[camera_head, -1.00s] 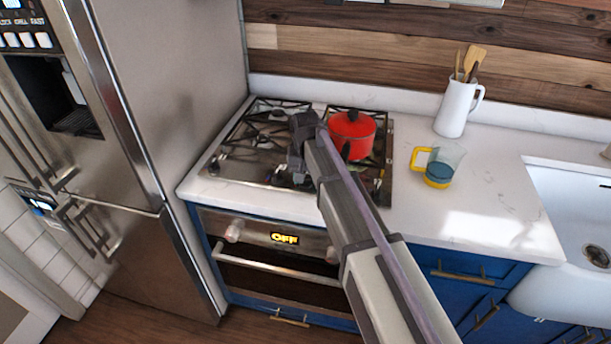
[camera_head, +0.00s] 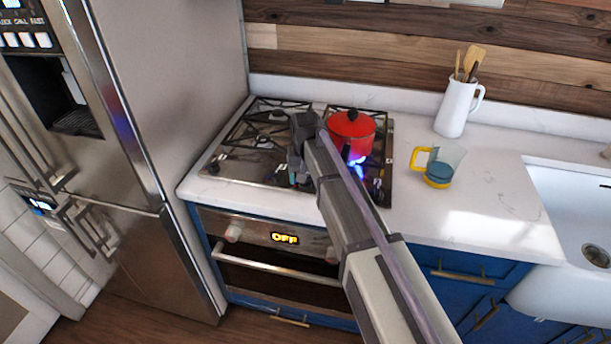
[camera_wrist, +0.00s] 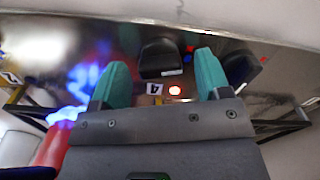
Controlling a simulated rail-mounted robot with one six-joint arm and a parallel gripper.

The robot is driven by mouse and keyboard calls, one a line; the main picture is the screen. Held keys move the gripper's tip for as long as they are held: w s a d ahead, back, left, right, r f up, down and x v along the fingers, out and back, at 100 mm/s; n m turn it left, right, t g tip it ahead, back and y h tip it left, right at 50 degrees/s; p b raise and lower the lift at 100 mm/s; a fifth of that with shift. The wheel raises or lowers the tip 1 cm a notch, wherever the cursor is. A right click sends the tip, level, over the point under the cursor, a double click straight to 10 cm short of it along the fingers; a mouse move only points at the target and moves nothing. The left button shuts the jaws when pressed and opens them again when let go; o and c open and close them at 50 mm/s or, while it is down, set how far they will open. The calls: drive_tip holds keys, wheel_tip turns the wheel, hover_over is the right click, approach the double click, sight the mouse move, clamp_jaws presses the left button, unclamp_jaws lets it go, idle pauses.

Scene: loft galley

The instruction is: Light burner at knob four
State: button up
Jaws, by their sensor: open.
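In the wrist view, a black knob (camera_wrist: 160,52) stands on the shiny cooktop panel beside a label "4" (camera_wrist: 154,88), seen upside down. In the head view my gripper (camera_head: 298,168) is at the front of the cooktop (camera_head: 245,172). A blue flame (camera_head: 357,163) burns under the red pot (camera_head: 352,128); its blue light also shows in the wrist view (camera_wrist: 72,112).
Another dark knob (camera_wrist: 240,68) is close to the right finger. The red pot stands on the right of the cooktop. A measuring cup (camera_head: 438,167) and a white utensil jug (camera_head: 457,105) are on the counter to the right. A steel fridge (camera_head: 180,110) stands left.

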wheel_tip(320, 180, up, 11)
drive_tip(key=p, duration=1.1)
drive_tip(key=shift+f, duration=0.1)
